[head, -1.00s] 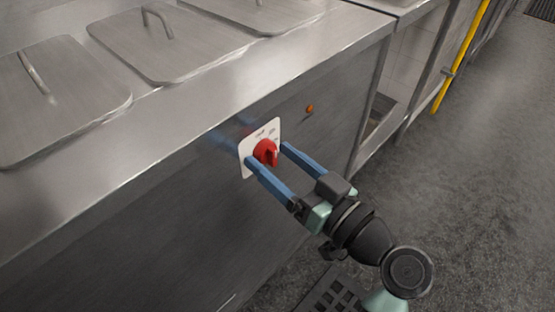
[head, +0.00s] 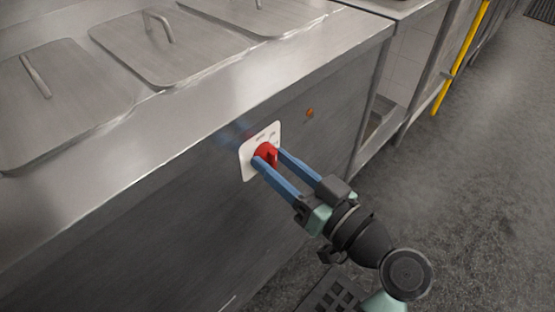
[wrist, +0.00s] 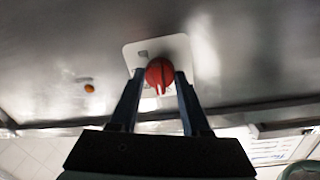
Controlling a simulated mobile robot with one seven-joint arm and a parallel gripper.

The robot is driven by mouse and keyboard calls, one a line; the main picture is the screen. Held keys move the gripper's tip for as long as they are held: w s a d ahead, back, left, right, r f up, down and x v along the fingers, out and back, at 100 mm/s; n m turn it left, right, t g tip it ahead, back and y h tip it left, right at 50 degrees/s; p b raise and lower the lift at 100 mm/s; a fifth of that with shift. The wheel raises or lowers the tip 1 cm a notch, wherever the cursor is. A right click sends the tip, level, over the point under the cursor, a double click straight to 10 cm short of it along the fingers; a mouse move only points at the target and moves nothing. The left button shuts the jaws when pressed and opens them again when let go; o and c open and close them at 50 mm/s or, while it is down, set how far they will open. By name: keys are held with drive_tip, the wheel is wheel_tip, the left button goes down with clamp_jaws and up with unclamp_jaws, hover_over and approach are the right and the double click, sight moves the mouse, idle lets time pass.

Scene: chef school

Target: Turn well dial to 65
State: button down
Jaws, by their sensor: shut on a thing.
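The well dial (head: 267,153) is a red knob on a white marked plate (head: 246,163), set in the front of the steel counter. My gripper (head: 266,158) has its two blue fingers on either side of the dial and is shut on it.
An orange indicator light (head: 309,113) is on the panel to the right of the dial. Lidded wells (head: 130,50) line the counter top. A yellow pole (head: 462,55) stands at the upper right. The grey floor (head: 470,160) on the right is clear.

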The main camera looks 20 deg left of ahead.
drive_tip(key=m+p, duration=0.1)
drive_tip(key=p, duration=0.1)
drive_tip(key=m+p, duration=0.4)
drive_tip(key=shift+r, duration=0.35)
drive_tip(key=m+p, duration=0.2)
drive_tip(key=p, duration=0.1)
drive_tip(key=shift+f+m+g, duration=0.1)
drive_tip(key=shift+m+g, duration=0.2)
drive_tip(key=shift+m, duration=0.1)
drive_tip(key=shift+f+m+p, duration=0.1)
drive_tip(key=shift+m+p, duration=0.4)
drive_tip(key=shift+f+h, duration=0.1)
drive_tip(key=shift+h, duration=0.2)
drive_tip(key=shift+c, duration=1.8)
unclamp_jaws()
drive_tip(key=f+p+v, duration=0.1)
drive_tip(key=v, duration=1.2)
drive_tip(key=shift+r, duration=0.5)
